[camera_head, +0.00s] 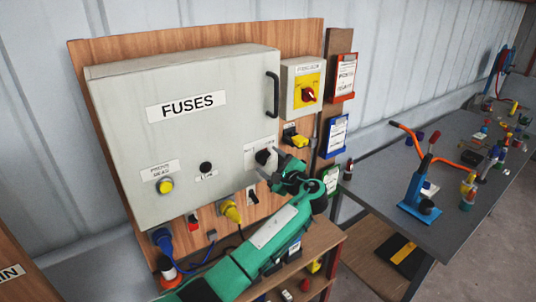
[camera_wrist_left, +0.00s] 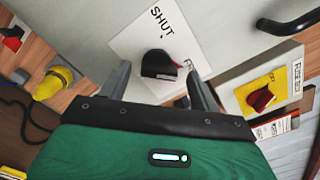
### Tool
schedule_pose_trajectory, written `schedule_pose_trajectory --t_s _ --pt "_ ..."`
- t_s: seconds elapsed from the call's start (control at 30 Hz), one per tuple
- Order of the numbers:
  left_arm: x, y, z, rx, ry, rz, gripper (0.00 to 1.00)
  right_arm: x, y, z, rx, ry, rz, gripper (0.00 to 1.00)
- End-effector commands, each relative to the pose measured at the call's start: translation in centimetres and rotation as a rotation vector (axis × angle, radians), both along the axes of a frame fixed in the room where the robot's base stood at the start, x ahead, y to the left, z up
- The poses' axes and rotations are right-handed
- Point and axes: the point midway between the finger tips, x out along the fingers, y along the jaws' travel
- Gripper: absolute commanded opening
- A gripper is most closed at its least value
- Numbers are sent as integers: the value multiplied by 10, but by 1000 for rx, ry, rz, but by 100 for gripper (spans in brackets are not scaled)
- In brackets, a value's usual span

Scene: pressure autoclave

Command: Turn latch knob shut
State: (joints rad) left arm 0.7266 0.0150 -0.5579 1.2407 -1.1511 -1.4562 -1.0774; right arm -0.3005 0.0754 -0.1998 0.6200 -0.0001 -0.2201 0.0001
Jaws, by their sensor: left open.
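The latch knob (camera_wrist_left: 158,65) is a black knob on a white plate marked SHUT (camera_wrist_left: 150,32) in the left wrist view. The plate sits on the grey FUSES cabinet door (camera_head: 120,120), low on its right side. My left gripper (camera_head: 268,163) is at this plate in the head view and hides much of the knob there. In the left wrist view, my left gripper's two fingers (camera_wrist_left: 158,72) stand apart, one on each side of the knob, with visible gaps. The gripper is open and holds nothing. My right gripper is not in view.
A curved black handle (camera_head: 272,94) stands out from the door's right edge. Yellow (camera_head: 231,212) and blue (camera_head: 163,239) plugs hang below. A grey workbench (camera_head: 400,165) holds a blue press (camera_head: 420,195).

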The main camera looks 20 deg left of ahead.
Motion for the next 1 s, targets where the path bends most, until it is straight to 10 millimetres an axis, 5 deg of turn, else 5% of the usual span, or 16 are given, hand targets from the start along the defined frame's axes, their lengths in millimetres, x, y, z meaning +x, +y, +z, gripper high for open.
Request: schedule_pose_trajectory --t_s 0.47,0.7,1.0 --pt "9 12 -1 -1 1 0 64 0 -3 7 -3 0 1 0" --pt "9 12 -1 -1 0 -1 21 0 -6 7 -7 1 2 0" --pt "9 11 -3 -22 -27 -1 21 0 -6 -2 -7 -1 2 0"
